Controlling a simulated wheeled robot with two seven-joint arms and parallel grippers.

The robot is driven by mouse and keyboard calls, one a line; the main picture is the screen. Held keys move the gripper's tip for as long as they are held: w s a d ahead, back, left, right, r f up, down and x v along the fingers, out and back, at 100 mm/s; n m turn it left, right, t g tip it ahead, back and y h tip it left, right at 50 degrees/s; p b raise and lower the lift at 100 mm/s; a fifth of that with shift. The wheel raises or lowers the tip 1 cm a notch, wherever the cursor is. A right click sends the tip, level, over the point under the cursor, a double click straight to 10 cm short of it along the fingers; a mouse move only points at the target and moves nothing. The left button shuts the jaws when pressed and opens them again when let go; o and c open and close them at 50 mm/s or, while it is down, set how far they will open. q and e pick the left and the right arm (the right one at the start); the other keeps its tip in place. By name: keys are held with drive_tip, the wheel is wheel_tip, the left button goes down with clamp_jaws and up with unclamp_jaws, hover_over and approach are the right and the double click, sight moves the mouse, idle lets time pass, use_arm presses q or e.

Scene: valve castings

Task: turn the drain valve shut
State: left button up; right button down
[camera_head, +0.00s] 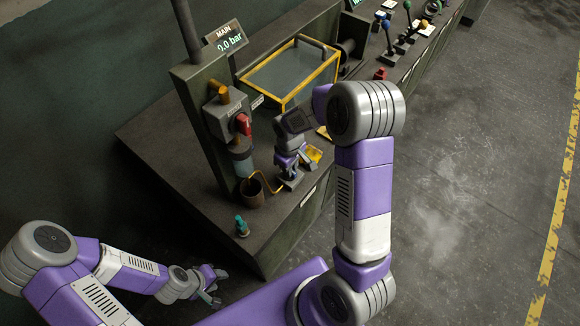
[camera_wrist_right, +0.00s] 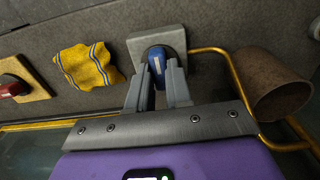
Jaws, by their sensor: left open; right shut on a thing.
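The drain valve appears to be the blue handle (camera_wrist_right: 157,64) on a square grey plate (camera_wrist_right: 144,40) in the right wrist view. My right gripper (camera_wrist_right: 157,82) is shut on this handle, one finger on each side. In the head view my right gripper (camera_head: 289,176) reaches down to the bench front beside the copper pipe, and the handle is hidden there. The handle's exact turn angle is hard to tell. My left gripper (camera_head: 212,284) is open and empty, low in front of the bench's left end.
A brown cup (camera_head: 252,194) stands by the copper pipe. A teal object (camera_head: 242,227) stands near the bench corner. The MAIN display (camera_head: 230,42) reads 0.0 bar. A yellow-framed tank (camera_head: 283,99) stands behind.

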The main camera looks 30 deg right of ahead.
drive_tip(key=shift+w+r, duration=0.1)
idle(0.3)
drive_tip(key=c, duration=1)
unclamp_jaws()
drive_tip(key=shift+c, duration=0.2)
wheel_tip(320, 180, up, 8)
drive_tip(key=shift+f+p, duration=0.25)
drive_tip(key=shift+p, duration=0.4)
